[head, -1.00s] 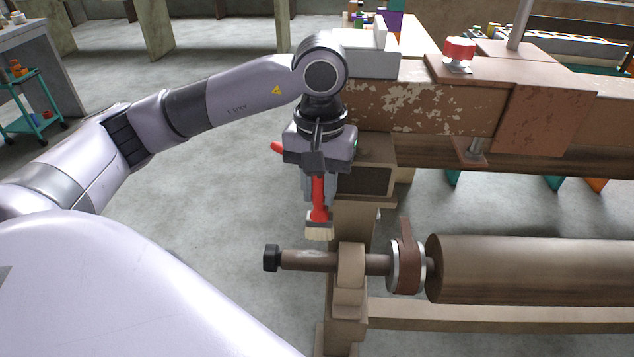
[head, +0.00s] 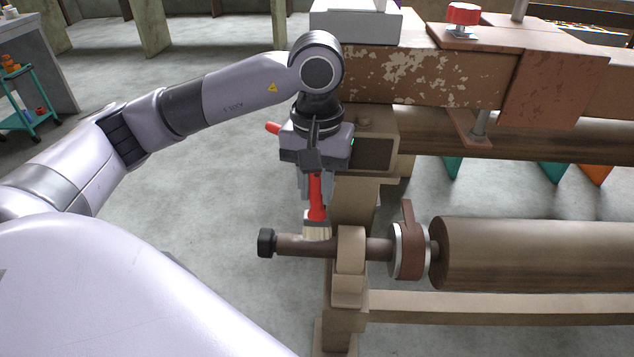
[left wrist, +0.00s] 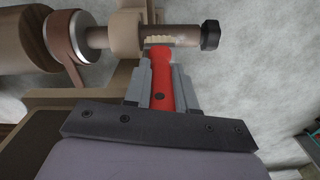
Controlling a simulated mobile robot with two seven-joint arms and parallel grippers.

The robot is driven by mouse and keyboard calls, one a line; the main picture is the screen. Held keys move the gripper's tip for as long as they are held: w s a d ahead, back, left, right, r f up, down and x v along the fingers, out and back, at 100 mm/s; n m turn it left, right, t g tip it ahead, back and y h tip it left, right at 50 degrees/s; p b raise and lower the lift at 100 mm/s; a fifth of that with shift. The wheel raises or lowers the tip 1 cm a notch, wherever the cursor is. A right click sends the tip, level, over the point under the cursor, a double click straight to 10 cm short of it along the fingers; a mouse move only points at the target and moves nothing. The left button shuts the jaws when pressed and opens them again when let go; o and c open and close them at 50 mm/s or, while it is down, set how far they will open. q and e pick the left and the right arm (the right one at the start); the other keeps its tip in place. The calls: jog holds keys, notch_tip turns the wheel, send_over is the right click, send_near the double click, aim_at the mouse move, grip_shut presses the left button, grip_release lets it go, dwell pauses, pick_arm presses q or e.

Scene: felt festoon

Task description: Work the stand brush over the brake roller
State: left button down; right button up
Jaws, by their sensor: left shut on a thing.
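The brush has a red handle (head: 316,197) and pale bristles (head: 316,233). My left gripper (head: 315,190) is shut on its handle and points down. The bristles are at the dark shaft end (head: 291,246) of the brake roller (head: 540,252) and appear to touch it, left of the bearing block. In the left wrist view the red handle (left wrist: 161,82) is between the fingers, and the bristles (left wrist: 158,41) overlap the shaft (left wrist: 187,36). A brown brake band (head: 409,245) wraps the pale disc beside the roller. My right gripper is not in view.
The tan bearing post (head: 349,252) stands just right of the brush. A rusty beam (head: 430,85) with a red knob (head: 463,14) runs behind. A black cap (head: 266,243) ends the shaft. Bare floor (head: 215,190) lies to the left.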

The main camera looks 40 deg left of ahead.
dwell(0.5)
pick_arm(q)
jog(key=shift+f, duration=0.1)
jog(key=shift+f+b, duration=0.6)
jog(key=shift+b, duration=0.15)
dwell(0.5)
jog(key=shift+f+b, duration=0.1)
jog(key=shift+b, duration=0.2)
jog(key=shift+s, duration=0.1)
dwell(0.7)
